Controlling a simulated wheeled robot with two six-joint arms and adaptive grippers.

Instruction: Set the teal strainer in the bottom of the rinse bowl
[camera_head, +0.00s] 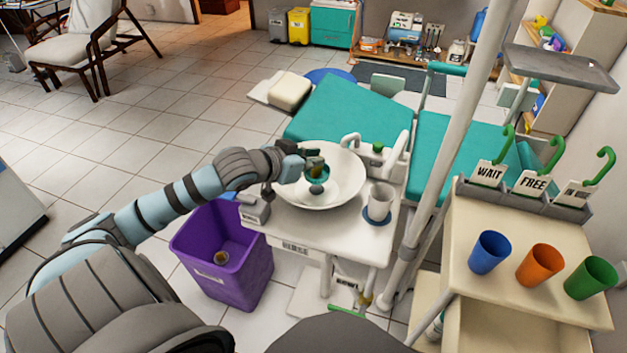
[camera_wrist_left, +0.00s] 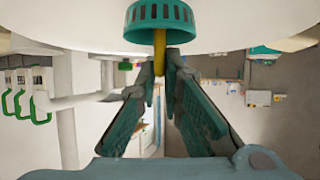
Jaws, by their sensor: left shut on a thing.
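The teal strainer (camera_head: 316,173) is over the inside of the white rinse bowl (camera_head: 347,186). In the left wrist view the strainer (camera_wrist_left: 160,13) shows a slotted rim and a yellow stem. My left gripper (camera_head: 311,160) reaches in over the bowl's left side. In the left wrist view its fingertips (camera_wrist_left: 160,62) are shut on the yellow stem. The white bowl (camera_wrist_left: 70,22) fills the top of that view. I cannot tell whether the strainer touches the bowl's bottom. My right gripper is in neither view.
A white cup (camera_head: 380,200) stands on a blue coaster right of the bowl, and a white faucet (camera_head: 351,142) rises behind it. A purple bin (camera_head: 250,277) stands below left. A pole (camera_head: 452,130) and a cart with blue, orange and green cups stand to the right.

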